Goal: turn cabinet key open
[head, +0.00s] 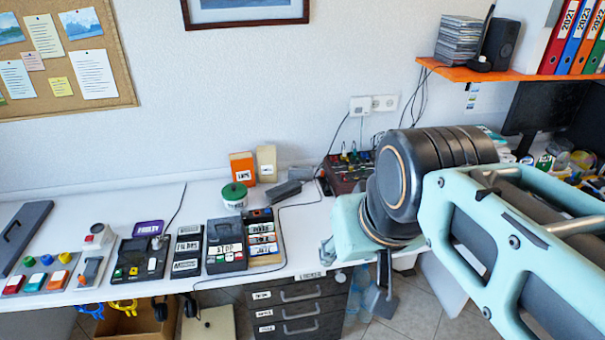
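The cabinet (285,319) is a dark drawer unit with several labelled drawers and grey handles, under the desk at bottom centre. A small round light piece (340,278) shows at its upper right corner; it may be the lock or key, but it is too small to tell. My gripper (378,296) is mostly hidden behind my teal and black arm, which enters from the right. Grey parts of it show just right of the cabinet, apart from the round piece in the picture. I cannot see whether its fingers are open or shut.
The white desk (120,213) holds switch panels, a STOP box (226,246), a green-lidded tub (234,196) and cables. An orange shelf (500,74) with binders hangs at upper right. An open cardboard box (140,322) stands under the desk. Tiled floor shows right of the cabinet.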

